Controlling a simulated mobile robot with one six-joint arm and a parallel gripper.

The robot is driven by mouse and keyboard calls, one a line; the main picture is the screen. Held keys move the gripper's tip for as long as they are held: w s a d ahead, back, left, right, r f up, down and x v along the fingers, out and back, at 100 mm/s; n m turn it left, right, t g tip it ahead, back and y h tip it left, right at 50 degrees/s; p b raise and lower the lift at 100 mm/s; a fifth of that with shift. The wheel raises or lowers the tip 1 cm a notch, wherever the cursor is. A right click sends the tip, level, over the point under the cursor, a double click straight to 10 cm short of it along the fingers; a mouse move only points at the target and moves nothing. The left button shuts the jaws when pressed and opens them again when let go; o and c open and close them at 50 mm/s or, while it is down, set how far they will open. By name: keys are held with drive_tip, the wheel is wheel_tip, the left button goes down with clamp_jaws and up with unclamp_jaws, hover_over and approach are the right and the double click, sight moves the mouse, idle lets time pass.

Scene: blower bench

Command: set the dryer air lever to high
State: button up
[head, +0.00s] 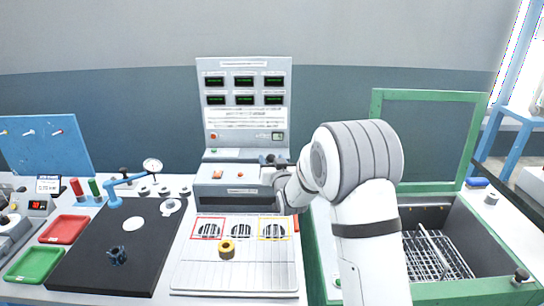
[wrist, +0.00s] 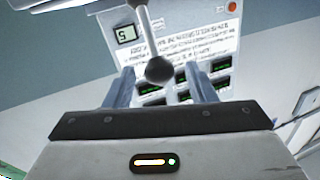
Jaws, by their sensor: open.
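A lever with a pale rod and a dark round knob (wrist: 159,69) shows in the wrist view. The knob is between the tips of my gripper (wrist: 159,76), with space on both sides. My gripper is open and holds nothing. In the head view my gripper (head: 272,160) is in front of the lower part of the grey panel (head: 245,126), above the low box at its foot. The lever cannot be made out there, and I cannot read its setting.
The panel carries several green displays (head: 244,81). A low box (head: 228,175) with an orange button stands below it. A yellow ring (head: 227,249) is on the tray (head: 200,277) in front. A black mat (head: 85,262) is left; a green-framed basin (head: 420,94) is right.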

drive_tip(key=shift+x, duration=1.05)
clamp_jaws()
